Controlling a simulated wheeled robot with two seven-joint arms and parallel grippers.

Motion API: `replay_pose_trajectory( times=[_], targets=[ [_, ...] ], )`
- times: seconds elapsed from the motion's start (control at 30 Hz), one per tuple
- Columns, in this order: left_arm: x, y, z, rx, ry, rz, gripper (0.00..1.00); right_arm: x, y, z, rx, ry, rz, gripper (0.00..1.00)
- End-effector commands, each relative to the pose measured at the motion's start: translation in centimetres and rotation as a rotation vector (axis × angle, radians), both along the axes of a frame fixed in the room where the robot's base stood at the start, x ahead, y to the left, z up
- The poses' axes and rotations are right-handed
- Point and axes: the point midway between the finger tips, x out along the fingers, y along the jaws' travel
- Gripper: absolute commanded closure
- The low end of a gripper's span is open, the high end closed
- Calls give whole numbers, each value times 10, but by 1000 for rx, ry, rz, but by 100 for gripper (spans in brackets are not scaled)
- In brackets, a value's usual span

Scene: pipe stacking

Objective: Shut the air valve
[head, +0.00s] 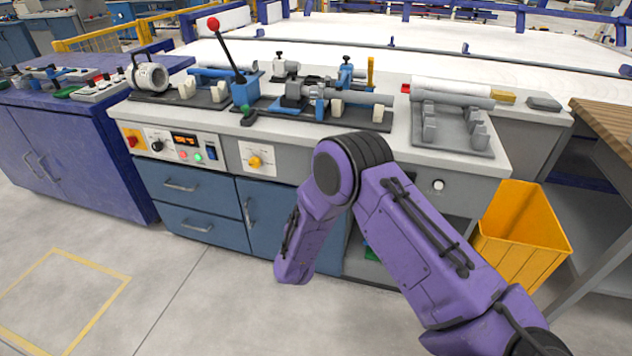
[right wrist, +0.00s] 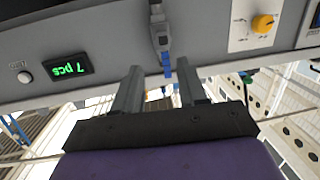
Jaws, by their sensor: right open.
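The air valve (right wrist: 160,30) is a grey fitting with a blue lever (right wrist: 168,66) on the grey bench front in the right wrist view. The lever lies in line with the grey body. My right gripper (right wrist: 159,68) is open, and the lever shows between its two fingertips, nearer the right finger. I cannot tell whether they touch it. In the head view my purple right arm (head: 410,240) reaches in front of the bench and hides the valve and the gripper fingers. My left gripper is not in view.
The bench (head: 395,85) carries a red-knobbed lever (head: 225,48), clamps and pipes. A yellow knob (head: 254,162) sits on its front; it also shows in the right wrist view (right wrist: 263,23), with a green counter display (right wrist: 70,68). An orange bin (head: 525,225) stands at right. Floor at left is clear.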

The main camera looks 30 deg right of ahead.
Motion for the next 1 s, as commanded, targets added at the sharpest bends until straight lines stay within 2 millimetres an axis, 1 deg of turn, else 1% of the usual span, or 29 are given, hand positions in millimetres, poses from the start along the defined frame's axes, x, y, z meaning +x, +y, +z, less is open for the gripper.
replay_pose_trajectory(
  times=[0.03, 0.1, 0.2, 0.27, 0.5, 0.6, 0.73, 0.97, 1.0],
  targets=[
    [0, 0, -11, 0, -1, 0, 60, 18, -4, 16, -30, -60, -50, 58],
    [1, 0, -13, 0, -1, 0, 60, 30, -9, 36, -58, -98, -97, 58],
    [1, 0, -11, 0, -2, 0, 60, 40, -17, 46, -68, -111, -118, 58],
    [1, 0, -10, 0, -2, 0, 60, 47, -26, 46, -68, -109, -118, 58],
    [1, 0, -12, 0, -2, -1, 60, 83, -66, 45, -67, -108, -112, 58],
    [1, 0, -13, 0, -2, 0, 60, 93, -78, 44, -69, -106, -109, 58],
    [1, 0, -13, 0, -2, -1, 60, 101, -85, 45, -69, -105, -107, 58],
    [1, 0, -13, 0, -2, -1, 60, 102, -86, 45, -69, -104, -105, 58],
    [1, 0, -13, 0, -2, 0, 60, 102, -86, 45, -69, -104, -105, 62]
  ],
)
